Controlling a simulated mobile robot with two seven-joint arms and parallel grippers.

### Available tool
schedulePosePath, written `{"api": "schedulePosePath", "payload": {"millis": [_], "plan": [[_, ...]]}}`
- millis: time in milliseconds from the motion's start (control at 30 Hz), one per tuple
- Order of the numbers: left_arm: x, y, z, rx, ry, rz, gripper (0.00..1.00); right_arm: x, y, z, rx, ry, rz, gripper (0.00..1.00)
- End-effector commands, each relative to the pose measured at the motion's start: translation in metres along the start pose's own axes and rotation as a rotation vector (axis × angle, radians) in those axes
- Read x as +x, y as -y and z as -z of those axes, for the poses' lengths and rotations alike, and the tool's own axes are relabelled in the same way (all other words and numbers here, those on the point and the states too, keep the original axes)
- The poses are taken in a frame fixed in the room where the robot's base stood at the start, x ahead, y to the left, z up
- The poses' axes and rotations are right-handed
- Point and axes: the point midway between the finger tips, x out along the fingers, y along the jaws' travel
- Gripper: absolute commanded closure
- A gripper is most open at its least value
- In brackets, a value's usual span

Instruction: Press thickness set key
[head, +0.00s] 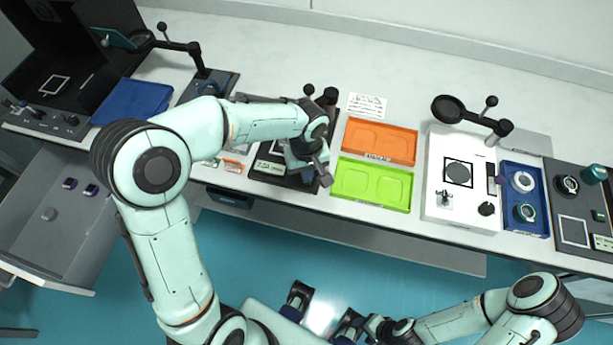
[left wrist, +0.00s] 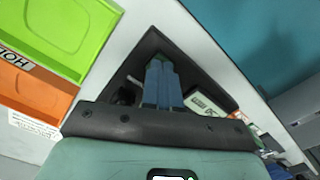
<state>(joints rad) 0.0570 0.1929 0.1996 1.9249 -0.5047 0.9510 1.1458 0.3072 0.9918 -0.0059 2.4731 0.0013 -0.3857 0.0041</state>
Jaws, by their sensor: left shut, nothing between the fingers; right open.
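A dark instrument with a light display panel (head: 268,167) sits at the table's front edge, partly covered by my left arm. In the left wrist view its dark base (left wrist: 152,44) lies behind my fingers, with the display panel (left wrist: 204,106) to their right. My left gripper (head: 325,179) is over the instrument's right side; in the left wrist view its shut, empty fingers (left wrist: 160,68) point at the base. I cannot tell whether they touch it. The set key cannot be made out; the fingers may hide it. My right gripper (head: 323,312) is open and empty, low before the table.
An orange tray (head: 381,126) and a green tray (head: 342,178) stand right of the instrument. Further right are a white device (head: 433,172) and a blue tray (head: 510,169). A blue mat (head: 133,101) and an open grey drawer (head: 45,243) are at left.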

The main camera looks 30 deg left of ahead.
Motion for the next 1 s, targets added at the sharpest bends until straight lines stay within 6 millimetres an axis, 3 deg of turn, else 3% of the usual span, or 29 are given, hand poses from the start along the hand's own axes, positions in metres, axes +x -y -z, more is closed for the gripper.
{"api": "schedulePosePath", "payload": {"millis": [367, 1000], "plan": [[-0.004, 0.0, 0.0, 0.0, 0.0, 0.0, 1.0, -0.003, 0.001, 0.0, 0.0, -0.001, 0.0, 0.44], [-0.055, 0.0, 0.0, 0.001, 0.0, -0.001, 1.0, -0.038, 0.015, 0.005, -0.005, -0.015, 0.005, 0.44]]}}
